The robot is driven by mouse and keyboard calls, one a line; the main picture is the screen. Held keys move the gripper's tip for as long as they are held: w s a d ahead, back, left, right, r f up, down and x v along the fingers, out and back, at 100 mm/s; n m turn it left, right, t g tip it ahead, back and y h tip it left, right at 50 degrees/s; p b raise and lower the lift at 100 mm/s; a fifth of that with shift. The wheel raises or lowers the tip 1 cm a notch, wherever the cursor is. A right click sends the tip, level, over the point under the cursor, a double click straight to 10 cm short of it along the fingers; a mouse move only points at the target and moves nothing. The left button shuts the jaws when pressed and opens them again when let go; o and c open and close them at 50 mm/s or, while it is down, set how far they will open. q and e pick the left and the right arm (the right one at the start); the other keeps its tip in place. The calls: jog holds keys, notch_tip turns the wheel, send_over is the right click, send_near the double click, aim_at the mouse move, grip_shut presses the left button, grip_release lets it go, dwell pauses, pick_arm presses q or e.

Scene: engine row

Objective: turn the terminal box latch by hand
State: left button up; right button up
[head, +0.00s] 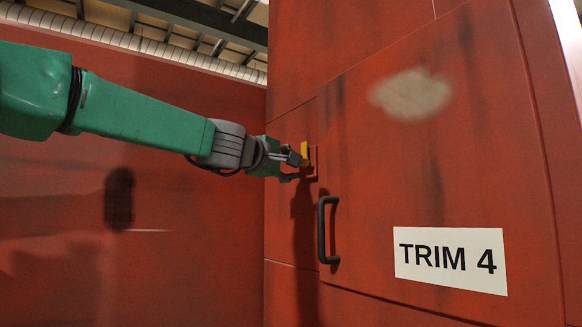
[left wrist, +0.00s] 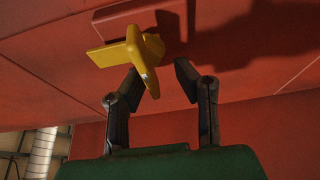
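The yellow latch (head: 304,151) is on the left edge of the red cabinet door, on a small red mount, above the door's black handle. In the left wrist view the latch (left wrist: 122,52) has a flat wing to the left and another arm pointing down toward the space between my fingertips. My left gripper (head: 298,163) is at the latch. In the left wrist view its two dark fingers (left wrist: 158,76) stand apart, with the tip of the latch's lower arm near the left finger. I cannot tell whether they touch. My right gripper is not in view.
The red door (head: 410,170) carries a black handle (head: 322,230) just below the latch and a white "TRIM 4" label (head: 450,258). A red wall (head: 170,270) stands at the left. A silvery pipe (head: 130,42) runs along the wall's top.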

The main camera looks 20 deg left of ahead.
pick_arm(q)
jog(key=shift+s+r, duration=0.1)
jog(key=shift+s, duration=0.05)
jog(key=v, duration=1.1)
jog(key=shift+s+a, duration=0.15)
jog(key=shift+s, duration=0.2)
jog(key=shift+w, duration=0.1)
